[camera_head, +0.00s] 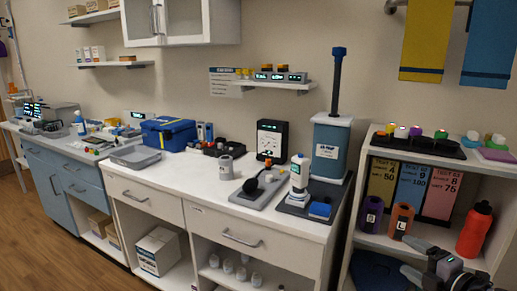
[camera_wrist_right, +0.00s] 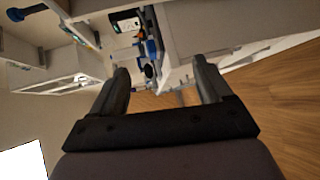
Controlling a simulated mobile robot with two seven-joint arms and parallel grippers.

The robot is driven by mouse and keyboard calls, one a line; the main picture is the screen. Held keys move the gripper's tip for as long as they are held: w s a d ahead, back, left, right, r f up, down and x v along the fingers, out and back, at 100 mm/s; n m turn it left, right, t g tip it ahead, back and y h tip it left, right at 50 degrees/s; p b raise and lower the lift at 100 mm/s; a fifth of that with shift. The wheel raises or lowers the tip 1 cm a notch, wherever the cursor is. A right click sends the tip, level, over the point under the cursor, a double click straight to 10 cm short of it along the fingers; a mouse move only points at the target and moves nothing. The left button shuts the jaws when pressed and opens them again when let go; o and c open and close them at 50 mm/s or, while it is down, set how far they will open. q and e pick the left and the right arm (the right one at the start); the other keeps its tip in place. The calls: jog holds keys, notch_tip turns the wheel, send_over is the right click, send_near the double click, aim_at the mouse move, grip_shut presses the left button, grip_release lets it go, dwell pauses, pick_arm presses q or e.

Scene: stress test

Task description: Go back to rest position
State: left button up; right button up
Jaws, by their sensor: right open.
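My right gripper (camera_head: 425,262) shows at the lower right corner of the head view, in front of the white shelf unit. In the right wrist view the gripper (camera_wrist_right: 160,78) has its two dark fingers wide apart with nothing between them. Beyond the fingers, the counter and shelves appear tilted. My left gripper is in neither view. The white counter (camera_head: 175,172) runs along the wall to the left of my right gripper.
A red bottle (camera_head: 474,232) stands on the white shelf unit (camera_head: 420,155), close behind my right gripper. The counter holds a blue box (camera_head: 168,133), a grey tray (camera_head: 136,156), a white bottle (camera_head: 299,176) and a tall blue device (camera_head: 330,147). Wooden floor (camera_head: 60,245) is clear at left.

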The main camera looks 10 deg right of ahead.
jog(key=s+a+f+m+g, duration=0.2)
jog(key=s+a+f+m, duration=0.6)
jog(key=a, duration=0.5)
jog(key=s+a+f+m+g, duration=0.3)
jog(key=s+a+f+m, duration=0.6)
jog(key=s+a+f, duration=0.2)
jog(key=a+f, duration=0.1)
jog(key=a, duration=0.1)
jog(key=shift+s+a, duration=0.35)
